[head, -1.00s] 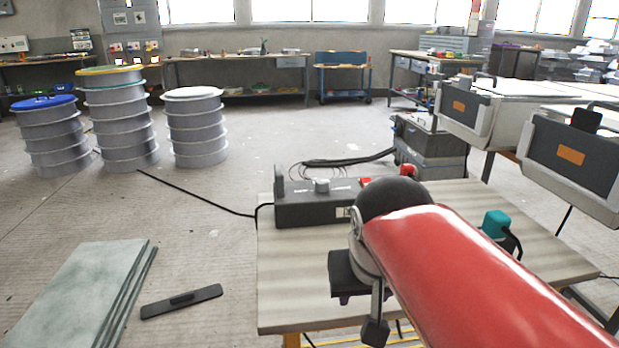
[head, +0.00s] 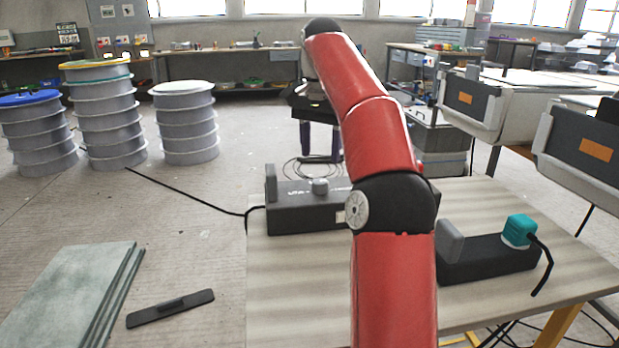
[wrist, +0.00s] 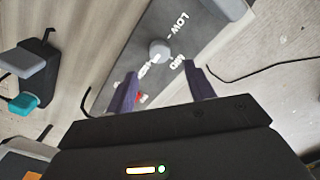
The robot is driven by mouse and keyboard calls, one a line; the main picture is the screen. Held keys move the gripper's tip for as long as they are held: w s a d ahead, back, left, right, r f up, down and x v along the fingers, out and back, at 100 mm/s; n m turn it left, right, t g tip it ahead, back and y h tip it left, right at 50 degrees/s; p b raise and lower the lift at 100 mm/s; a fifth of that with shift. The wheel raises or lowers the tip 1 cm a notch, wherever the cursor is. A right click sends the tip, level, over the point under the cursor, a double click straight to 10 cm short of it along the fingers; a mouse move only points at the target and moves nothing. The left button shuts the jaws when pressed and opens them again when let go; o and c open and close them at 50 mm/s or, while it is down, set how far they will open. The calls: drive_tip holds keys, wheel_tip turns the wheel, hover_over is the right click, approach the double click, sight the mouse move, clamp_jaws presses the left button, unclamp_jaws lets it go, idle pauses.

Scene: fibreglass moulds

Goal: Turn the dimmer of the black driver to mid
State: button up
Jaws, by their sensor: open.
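The black driver (head: 290,219) is a long dark box on the wooden table. Its grey dimmer knob (head: 320,186) stands on top, with white lettering around it. In the wrist view the knob (wrist: 160,50) is near the top centre, with LOW and MID readable on the driver (wrist: 205,28) and another label partly hidden. I cannot tell exactly where the knob points. My gripper (head: 320,157) is open, its two purple fingers pointing down beyond the driver. In the wrist view the open fingertips (wrist: 160,68) are apart, with the knob appearing between and just past them; nothing is held.
A second dark box (head: 485,262) with a grey upright part and a teal plug (head: 519,231) sits right on the table (head: 290,300). A black cable runs left from the driver. Grey slabs (head: 70,300) and a flat black tool (head: 170,308) lie on the floor left.

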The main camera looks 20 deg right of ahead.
sight(320, 181)
wheel_tip(320, 181, down, 7)
drive_tip(key=b, duration=0.3)
drive_tip(key=shift+f+b, duration=0.1)
drive_tip(key=shift+b, duration=0.25)
drive_tip(key=shift+c, duration=0.2)
drive_tip(key=c, duration=0.9)
